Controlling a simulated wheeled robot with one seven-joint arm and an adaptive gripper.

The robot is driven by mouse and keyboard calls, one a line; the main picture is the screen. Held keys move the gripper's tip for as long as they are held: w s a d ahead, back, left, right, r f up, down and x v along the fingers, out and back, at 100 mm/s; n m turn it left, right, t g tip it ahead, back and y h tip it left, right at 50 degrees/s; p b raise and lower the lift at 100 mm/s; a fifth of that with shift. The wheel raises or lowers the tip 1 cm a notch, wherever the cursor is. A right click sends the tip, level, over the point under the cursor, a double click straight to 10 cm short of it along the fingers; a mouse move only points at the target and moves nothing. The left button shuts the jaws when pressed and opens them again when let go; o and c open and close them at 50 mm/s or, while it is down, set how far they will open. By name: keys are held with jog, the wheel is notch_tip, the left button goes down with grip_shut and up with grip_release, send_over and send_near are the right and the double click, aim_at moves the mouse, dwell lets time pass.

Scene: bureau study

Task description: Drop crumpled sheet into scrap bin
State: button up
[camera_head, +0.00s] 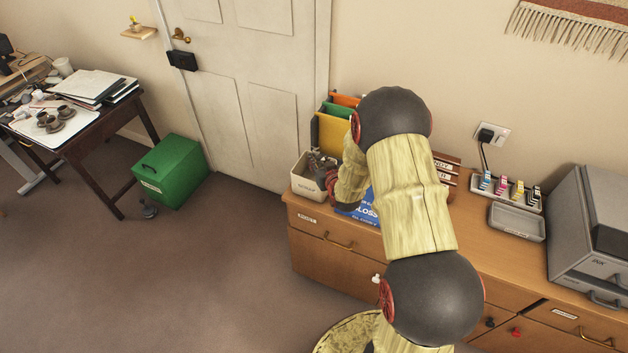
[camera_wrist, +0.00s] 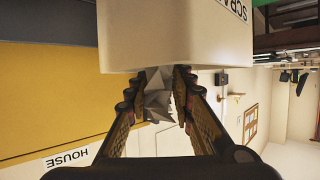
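The scrap bin (camera_head: 301,188) is a cream open-topped box with a SCRAP label on the left end of the wooden sideboard. Its wall and label also show upside down in the wrist view (camera_wrist: 170,35). My gripper (camera_head: 319,166) is at the bin's top, by its right side; its fingers look dark and small there. In the wrist view my gripper (camera_wrist: 157,88) has the grey, faceted crumpled sheet (camera_wrist: 157,98) between its two fingers, shut on it. The fingertips and sheet overlap the bin's rim in that view. I cannot make out the sheet in the head view.
Coloured folders (camera_head: 331,135) stand behind the bin against the wall. A blue sheet (camera_head: 362,208) lies on the sideboard (camera_head: 315,213) under my arm. A grey tray (camera_head: 516,222), ink bottles and a printer (camera_head: 590,235) are to the right. A green box (camera_head: 170,170) stands on the floor.

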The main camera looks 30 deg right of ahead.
jog(key=o, duration=0.5)
jog(key=v, duration=1.2)
jog(key=shift+f, duration=0.1)
